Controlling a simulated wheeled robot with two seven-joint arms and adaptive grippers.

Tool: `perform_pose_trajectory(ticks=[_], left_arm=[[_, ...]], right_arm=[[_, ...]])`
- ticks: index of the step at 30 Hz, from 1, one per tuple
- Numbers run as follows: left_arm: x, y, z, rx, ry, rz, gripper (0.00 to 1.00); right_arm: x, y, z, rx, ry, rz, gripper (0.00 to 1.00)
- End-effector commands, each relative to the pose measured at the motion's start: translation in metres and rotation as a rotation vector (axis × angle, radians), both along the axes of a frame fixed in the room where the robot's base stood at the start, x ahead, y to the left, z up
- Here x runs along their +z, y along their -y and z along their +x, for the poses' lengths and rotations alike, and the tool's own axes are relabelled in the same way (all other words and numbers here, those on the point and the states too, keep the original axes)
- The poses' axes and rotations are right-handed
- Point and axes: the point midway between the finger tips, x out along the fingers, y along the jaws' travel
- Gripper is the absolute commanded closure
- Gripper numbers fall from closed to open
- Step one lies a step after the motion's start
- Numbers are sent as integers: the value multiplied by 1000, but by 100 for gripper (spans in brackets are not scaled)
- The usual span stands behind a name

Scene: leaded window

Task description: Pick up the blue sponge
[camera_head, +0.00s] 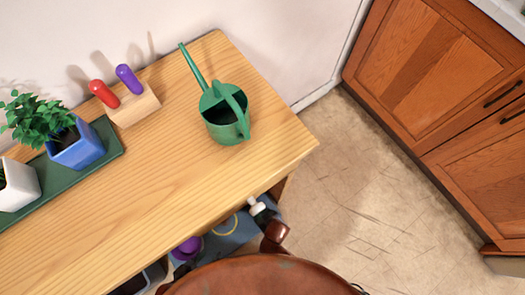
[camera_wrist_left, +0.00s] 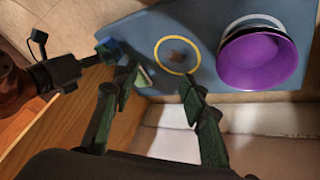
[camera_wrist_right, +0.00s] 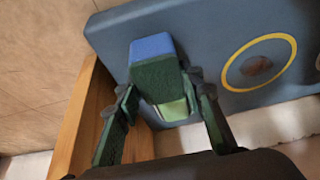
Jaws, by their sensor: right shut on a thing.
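The blue sponge (camera_wrist_right: 152,48) shows in the right wrist view as a block with a blue end and a dark green face. My right gripper (camera_wrist_right: 163,86) is shut on it, a finger on each side. The sponge also shows small at the left in the left wrist view (camera_wrist_left: 108,49), at the right gripper's tip. My left gripper (camera_wrist_left: 158,79) has its fingers apart with nothing gripped, facing the blue-grey board. In the head view the sponge cannot be made out; the table top and my arm crowd that area.
The blue-grey board (camera_wrist_left: 215,20) bears a yellow ring (camera_wrist_left: 177,41) and a purple bowl (camera_wrist_left: 257,62). On the wooden table (camera_head: 200,175) stand a green watering can (camera_head: 222,115), a tool block (camera_head: 133,107) and a potted plant (camera_head: 77,150). Floor (camera_head: 350,180) is clear at right.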

Motion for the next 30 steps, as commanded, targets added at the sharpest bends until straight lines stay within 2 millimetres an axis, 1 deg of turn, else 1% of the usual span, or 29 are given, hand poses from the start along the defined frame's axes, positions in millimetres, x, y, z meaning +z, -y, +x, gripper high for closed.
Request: perform_pose_trajectory(ticks=[1, 6, 12, 15, 16, 18, 19, 20, 21, 24, 27, 30], left_arm=[[16, -2, -1, -4, -18, 4, 60], [49, -26, -31, -31, -166, 76, 60], [87, -53, -67, -36, -324, 148, 60], [103, -65, -83, -32, -390, 178, 60], [105, -68, -87, -31, -408, 186, 60], [101, -76, -96, -28, -446, 207, 60], [100, -79, -99, -26, -460, 215, 60], [95, -81, -102, -24, -471, 220, 60], [84, -81, -102, -25, -472, 220, 60], [67, -82, -103, -25, -470, 225, 60], [54, -84, -104, -26, -470, 227, 60], [45, -85, -105, -26, -469, 230, 60]], right_arm=[[17, -1, 3, -1, 9, 1, 73], [54, -1, 4, -1, 10, 2, 73], [87, -1, 3, 0, 8, 2, 73], [100, -1, 2, 0, 5, 1, 73], [107, -1, 2, 1, 7, 1, 73], [127, -1, 4, 0, 10, 2, 73], [134, -1, 4, -1, 10, 2, 73], [137, -1, 3, -1, 9, 1, 73], [136, -1, 2, 0, 6, 0, 73], [143, 0, 1, 0, 4, 0, 73], [149, 0, 1, 1, 2, 0, 73], [152, 0, 1, 1, 2, 1, 73]])
